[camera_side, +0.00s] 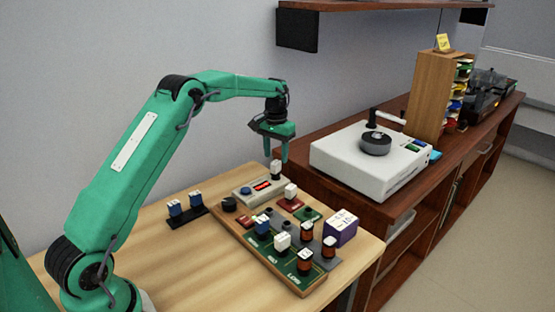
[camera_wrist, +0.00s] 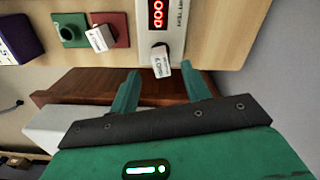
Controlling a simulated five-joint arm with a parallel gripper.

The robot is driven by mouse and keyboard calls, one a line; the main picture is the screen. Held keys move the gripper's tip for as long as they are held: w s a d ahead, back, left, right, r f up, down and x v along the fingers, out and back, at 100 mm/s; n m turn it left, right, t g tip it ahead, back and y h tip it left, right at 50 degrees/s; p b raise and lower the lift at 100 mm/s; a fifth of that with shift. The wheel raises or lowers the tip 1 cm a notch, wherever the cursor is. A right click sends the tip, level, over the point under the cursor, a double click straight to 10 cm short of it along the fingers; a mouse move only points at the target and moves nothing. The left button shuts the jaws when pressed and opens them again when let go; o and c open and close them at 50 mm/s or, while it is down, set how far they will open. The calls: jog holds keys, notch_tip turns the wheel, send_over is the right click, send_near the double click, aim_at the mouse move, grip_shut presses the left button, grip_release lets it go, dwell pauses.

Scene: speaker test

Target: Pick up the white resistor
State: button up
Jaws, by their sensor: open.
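My gripper (camera_side: 276,152) is open and empty, its fingers pointing down above the far end of the board. A white block-shaped part (camera_side: 275,168), which looks like a resistor, stands on the tester (camera_side: 250,192) just below the fingertips. In the wrist view this white part (camera_wrist: 160,68) lies between the lines of my two open fingertips (camera_wrist: 163,82), with small print on its face. The tester (camera_wrist: 172,30) has a lit red display reading "GOOD". Another white part (camera_wrist: 100,38) stands on a red pad (camera_wrist: 117,24); it also shows in the side view (camera_side: 290,191).
The wooden board (camera_side: 240,236) also holds a green area with white, blue and copper-coloured parts. A purple box (camera_side: 341,229) stands at its right. A black holder (camera_side: 186,216) with two blue parts is at left. A brown cabinet (camera_side: 330,200) with a white machine (camera_side: 350,165) stands behind.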

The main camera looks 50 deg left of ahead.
aim_at(276, 162)
jog(key=shift+a+f, duration=0.1)
jog(key=shift+f, duration=2.3)
jog(key=c, duration=1)
